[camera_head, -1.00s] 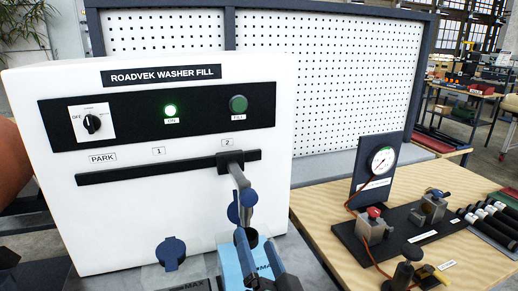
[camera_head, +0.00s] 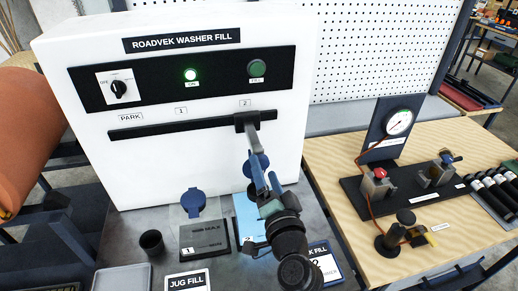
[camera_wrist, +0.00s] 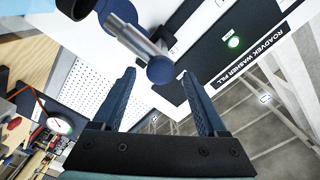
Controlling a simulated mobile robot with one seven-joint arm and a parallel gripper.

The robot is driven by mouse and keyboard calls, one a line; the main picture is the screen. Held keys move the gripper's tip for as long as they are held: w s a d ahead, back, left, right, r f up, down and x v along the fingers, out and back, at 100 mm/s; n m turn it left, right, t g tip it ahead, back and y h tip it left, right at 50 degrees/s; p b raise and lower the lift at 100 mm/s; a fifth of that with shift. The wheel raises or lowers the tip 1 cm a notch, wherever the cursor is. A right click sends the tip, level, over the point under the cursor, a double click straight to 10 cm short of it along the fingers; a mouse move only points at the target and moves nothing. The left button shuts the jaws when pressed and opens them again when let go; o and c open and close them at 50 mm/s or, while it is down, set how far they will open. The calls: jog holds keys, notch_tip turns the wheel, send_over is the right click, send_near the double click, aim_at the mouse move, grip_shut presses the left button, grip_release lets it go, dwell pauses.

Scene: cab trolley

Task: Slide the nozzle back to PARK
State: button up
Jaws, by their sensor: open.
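The nozzle's black carriage (camera_head: 247,122) sits on the dark slide rail (camera_head: 165,128) of the white washer-fill panel, under the label 2 at the rail's right end. The label PARK (camera_head: 131,118) is at the rail's left end. The grey nozzle arm (camera_head: 254,143) hangs down from the carriage. My gripper (camera_head: 262,176) is in front of its lower part and partly hides it. In the wrist view my gripper (camera_wrist: 158,76) has its two blue fingers spread, with the nozzle's grey tube and blue round end (camera_wrist: 160,70) showing between them. I cannot tell whether they touch.
The green ON lamp (camera_head: 190,74) is lit. A blue-capped inlet (camera_head: 193,202), a black cup (camera_head: 152,242) and a dark scale (camera_head: 204,239) are below the panel. A gauge board (camera_head: 385,130) and valve fixtures stand on the wooden bench at right.

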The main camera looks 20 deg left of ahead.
aim_at(257, 153)
jog(key=x, duration=0.6)
jog(key=shift+w+a+p, duration=0.2)
jog(key=shift+p, duration=0.2)
jog(key=c, duration=1.1)
grip_shut()
jog(key=shift+s+a, duration=0.1)
